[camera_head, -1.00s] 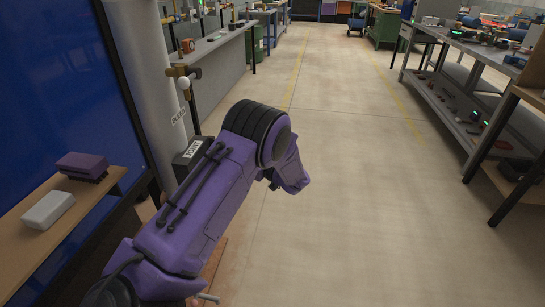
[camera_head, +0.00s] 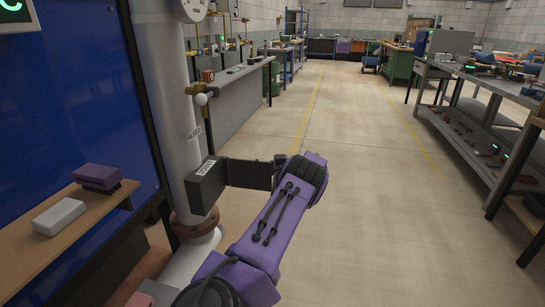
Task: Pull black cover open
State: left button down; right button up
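A black box (camera_head: 205,188) with a white label on it is at the grey vertical pipe (camera_head: 168,100), left of centre. A flat black panel (camera_head: 249,174), seemingly the black cover, stands out from the box to the right. My purple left arm rises from the bottom, and its wrist end is at the panel's right edge. My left gripper (camera_head: 280,169) shows only as a small dark part there. Its fingers are mostly hidden, so I cannot tell whether they grip the panel. My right gripper is not in view.
A wooden shelf (camera_head: 75,222) at left holds a purple block (camera_head: 97,177) and a white block (camera_head: 60,216). A brass valve with a white knob (camera_head: 201,98) is on the pipe above the box. A metal workbench (camera_head: 470,140) stands at right. The middle floor is clear.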

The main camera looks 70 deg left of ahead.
pick_arm(q)
jog(key=shift+s+a, duration=0.1)
dwell(0.3)
jog(key=c, duration=1.4)
grip_release()
jog(key=shift+o, duration=0.7)
jog(key=shift+s+a+f, duration=0.1)
